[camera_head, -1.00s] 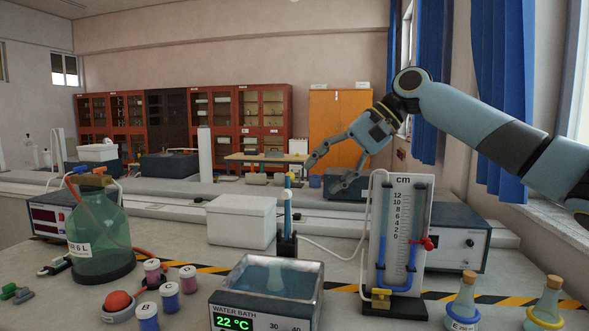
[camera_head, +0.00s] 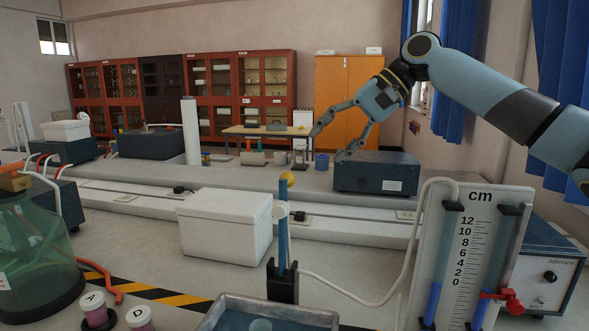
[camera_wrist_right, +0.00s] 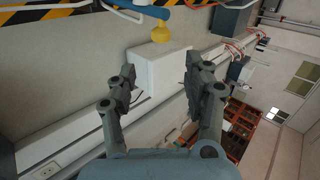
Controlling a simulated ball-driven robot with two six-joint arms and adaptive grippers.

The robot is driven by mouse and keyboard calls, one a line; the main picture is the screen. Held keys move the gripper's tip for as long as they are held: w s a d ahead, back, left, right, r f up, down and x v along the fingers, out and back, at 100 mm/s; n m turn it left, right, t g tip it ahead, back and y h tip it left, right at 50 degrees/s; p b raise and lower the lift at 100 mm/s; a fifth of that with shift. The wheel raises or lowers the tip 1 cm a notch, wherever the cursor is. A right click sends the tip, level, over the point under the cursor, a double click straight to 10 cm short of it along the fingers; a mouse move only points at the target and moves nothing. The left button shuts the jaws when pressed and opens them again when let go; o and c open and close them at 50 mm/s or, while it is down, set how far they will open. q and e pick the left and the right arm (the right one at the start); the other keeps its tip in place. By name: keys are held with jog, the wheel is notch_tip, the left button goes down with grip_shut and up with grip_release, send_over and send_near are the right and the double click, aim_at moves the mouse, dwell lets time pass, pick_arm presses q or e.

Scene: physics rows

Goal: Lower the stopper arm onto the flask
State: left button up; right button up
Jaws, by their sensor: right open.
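The stopper arm (camera_head: 283,235) seems to be the blue upright piece with a yellow knob (camera_head: 287,178) and a white collar, standing on a black base. The knob also shows at the top of the right wrist view (camera_wrist_right: 161,33). The flask (camera_head: 261,325) is only a pale rounded top in the metal water bath (camera_head: 225,308), cut off by the lower picture edge. My right gripper (camera_head: 330,143) is open and empty. It is held in the air, right of and higher in the picture than the knob, apart from it. My left gripper is out of view.
A white box (camera_head: 226,228) stands left of the stopper arm. A cm scale board (camera_head: 480,245) with a tube stands at the right, a large green bottle (camera_head: 35,265) at the left. Small lidded jars (camera_head: 95,310) stand at the front left. A pale hose crosses the bench.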

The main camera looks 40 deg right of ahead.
jog(key=p+x, duration=0.1)
jog(key=x, duration=0.9)
jog(key=shift+w+a+f+p, duration=0.1)
jog(key=shift+a+f+p, duration=0.05)
jog(key=shift+a+p, duration=0.2)
jog(key=shift+d, duration=0.1)
grip_shut()
